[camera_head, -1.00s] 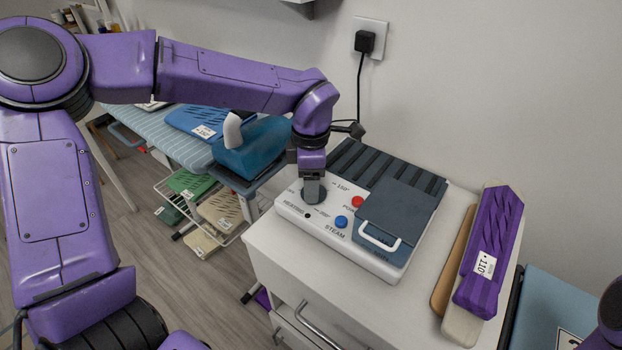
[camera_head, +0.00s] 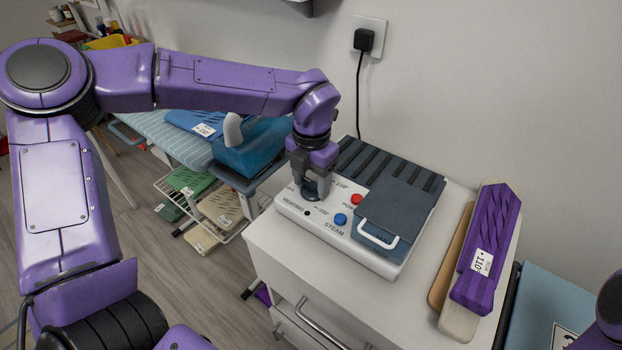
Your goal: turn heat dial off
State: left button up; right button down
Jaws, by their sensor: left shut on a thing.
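The heat dial (camera_head: 312,194) is a dark round knob on the left end of a white control panel (camera_head: 333,240), with temperature markings around it. My left gripper (camera_head: 314,186) points down from above and is shut on the dial, hiding most of it and some markings. A red power button (camera_head: 356,199) and a blue steam button (camera_head: 340,219) sit to the right of the dial. My right gripper is not in view; only a purple part of that arm shows at the lower right edge.
The machine has a dark lid (camera_head: 393,211) with a white handle and stands on a white drawer cabinet (camera_head: 285,262). A purple 110-labelled piece (camera_head: 487,247) lies to the right. A cord runs to the wall plug (camera_head: 363,41).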

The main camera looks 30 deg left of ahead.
aim_at(312, 185)
pick_arm(q)
jog(key=shift+w+n, duration=0.1)
jog(key=shift+n, duration=1.4)
jog(key=shift+r, duration=0.1)
jog(key=o, duration=1.1)
jog(key=shift+d, duration=0.1)
jog(key=shift+c, duration=0.2)
notch_tip(312, 185, up, 10)
jog(key=shift+r, duration=0.25)
jog(key=shift+f, duration=0.1)
